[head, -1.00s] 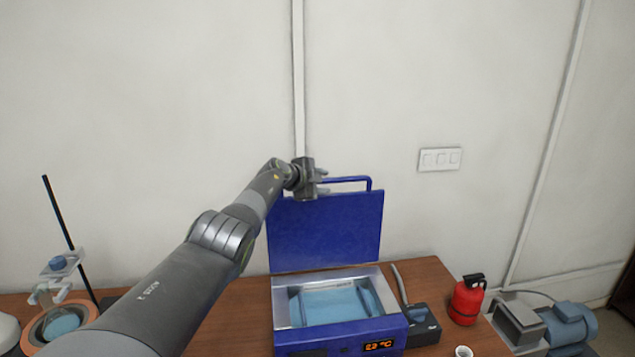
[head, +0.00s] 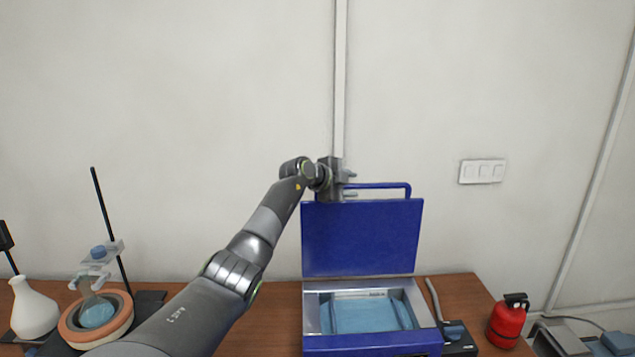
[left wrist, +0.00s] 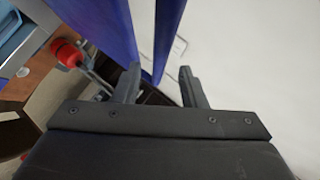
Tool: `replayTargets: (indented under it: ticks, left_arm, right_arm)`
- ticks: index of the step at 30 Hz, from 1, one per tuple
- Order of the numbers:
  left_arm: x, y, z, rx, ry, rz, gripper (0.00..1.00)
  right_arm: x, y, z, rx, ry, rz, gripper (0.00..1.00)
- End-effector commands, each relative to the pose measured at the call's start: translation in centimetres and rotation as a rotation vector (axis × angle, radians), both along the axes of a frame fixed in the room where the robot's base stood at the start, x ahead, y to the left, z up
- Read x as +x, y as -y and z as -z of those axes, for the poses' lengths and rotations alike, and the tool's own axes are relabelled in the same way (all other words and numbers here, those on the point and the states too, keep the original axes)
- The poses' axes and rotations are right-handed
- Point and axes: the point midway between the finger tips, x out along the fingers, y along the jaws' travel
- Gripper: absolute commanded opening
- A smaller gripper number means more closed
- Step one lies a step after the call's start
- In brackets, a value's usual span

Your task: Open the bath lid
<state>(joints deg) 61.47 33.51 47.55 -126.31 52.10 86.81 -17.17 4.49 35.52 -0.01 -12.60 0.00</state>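The blue bath lid (head: 362,238) stands upright at the back of the water bath (head: 372,343). The basin below it is uncovered and shows light blue water. The lid's blue handle (head: 380,186) runs along its top edge. My left gripper (head: 350,186) is at the left end of the handle, by the lid's top left corner. Contact with the handle cannot be made out. My right gripper is not in view.
A red extinguisher-like bottle (head: 508,322) and a dark grey device (head: 458,340) stand right of the bath. A flask stand with an orange ring heater (head: 97,318) and a white vase (head: 33,310) are at the left. The wall is close behind.

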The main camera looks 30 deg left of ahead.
Motion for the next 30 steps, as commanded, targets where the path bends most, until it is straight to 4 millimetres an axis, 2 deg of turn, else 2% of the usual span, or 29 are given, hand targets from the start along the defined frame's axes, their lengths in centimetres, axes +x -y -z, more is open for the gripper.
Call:
replayTargets:
  ticks: [11, 24, 30]
  left_arm:
    - [-4.0, -1.2, -1.4, 0.006, 0.001, -0.001, 0.38]
    - [-9.8, -2.9, -4.0, 0.003, -0.001, -0.001, 0.38]
    - [-11.0, -3.2, -4.7, 0.002, -0.003, 0.000, 0.38]
  right_arm:
    - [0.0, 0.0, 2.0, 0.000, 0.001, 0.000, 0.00]
    - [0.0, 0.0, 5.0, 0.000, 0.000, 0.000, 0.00]
    - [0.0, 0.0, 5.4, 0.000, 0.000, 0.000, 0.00]
